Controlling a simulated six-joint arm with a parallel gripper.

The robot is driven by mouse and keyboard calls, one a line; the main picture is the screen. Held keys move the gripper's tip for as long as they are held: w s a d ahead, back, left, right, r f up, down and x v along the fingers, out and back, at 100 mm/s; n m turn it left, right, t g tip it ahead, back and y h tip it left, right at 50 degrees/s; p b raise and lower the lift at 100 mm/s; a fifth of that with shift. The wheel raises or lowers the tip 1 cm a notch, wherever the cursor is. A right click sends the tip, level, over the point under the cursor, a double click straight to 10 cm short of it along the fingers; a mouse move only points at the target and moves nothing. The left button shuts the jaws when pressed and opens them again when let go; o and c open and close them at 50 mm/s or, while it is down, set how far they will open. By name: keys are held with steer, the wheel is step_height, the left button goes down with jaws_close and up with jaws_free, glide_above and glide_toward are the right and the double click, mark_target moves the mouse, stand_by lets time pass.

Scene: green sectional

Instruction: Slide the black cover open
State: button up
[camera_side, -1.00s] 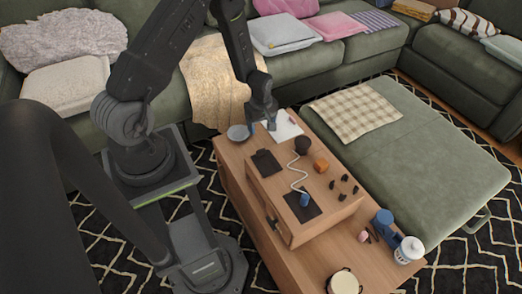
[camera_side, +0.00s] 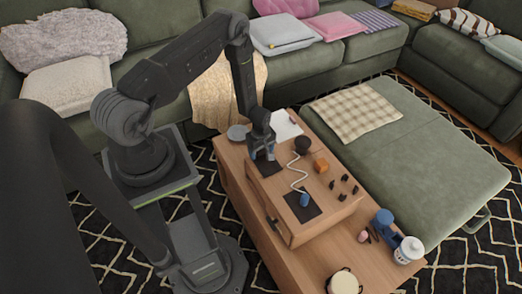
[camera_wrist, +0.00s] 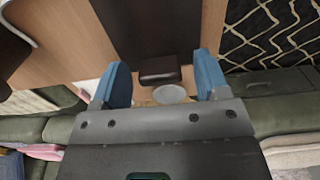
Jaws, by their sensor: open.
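The black cover (camera_side: 271,169) lies on top of the wooden box (camera_side: 283,232), at its left end. In the side view my gripper (camera_side: 262,156) is over the cover and hides much of it. In the wrist view the cover (camera_wrist: 145,25) is a dark flat panel with a raised black handle block (camera_wrist: 160,69) at its end. My gripper (camera_wrist: 161,75) is open, with one blue finger on each side of the handle. Gaps show between the handle and both fingers. How deep the fingertips reach cannot be told.
A white coiled cord (camera_side: 299,172), a dark round knob (camera_side: 302,145), an orange block (camera_side: 321,166) and a blue piece (camera_side: 304,199) are on the box. A grey plate (camera_side: 238,132) lies behind it. A blue-and-white device (camera_side: 407,250) stands at the table's right end.

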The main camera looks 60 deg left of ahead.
mark_target(273, 171)
jaws_close()
steer(key=d, duration=0.9)
stand_by(0.4)
jaws_free()
stand_by(0.3)
step_height(273, 171, up, 14)
stand_by(0.5)
